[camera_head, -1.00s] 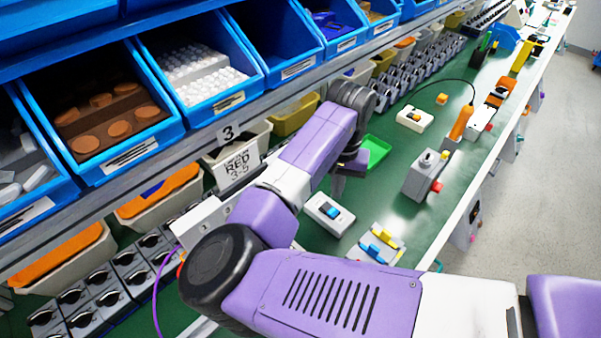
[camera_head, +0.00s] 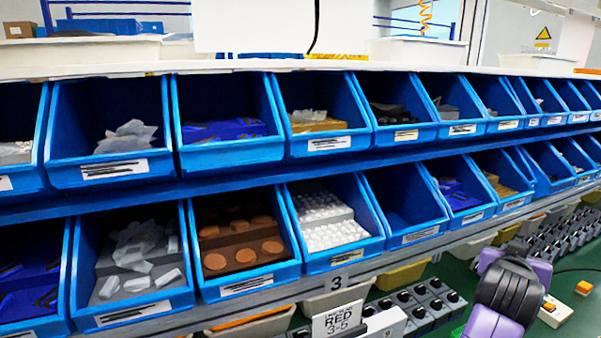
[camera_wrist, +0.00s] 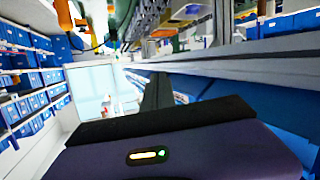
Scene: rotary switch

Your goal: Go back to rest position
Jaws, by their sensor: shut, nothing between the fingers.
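My gripper (camera_wrist: 158,92) shows in the wrist view as dark fingers, shut and empty, above the dark purple wrist housing. It points along the room, with shelves of bins on both sides, and touches nothing that I can see. In the head view only part of my purple and black arm shows at the lower right; the gripper itself cannot be made out there. Several grey switch boxes with black knobs (camera_head: 435,298) stand in rows on the green bench (camera_head: 458,270).
Two tiers of blue bins (camera_head: 240,148) fill the head view. A white box with an orange button (camera_head: 554,311) lies right of my arm. The wrist view shows more blue bins (camera_wrist: 35,80) at left.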

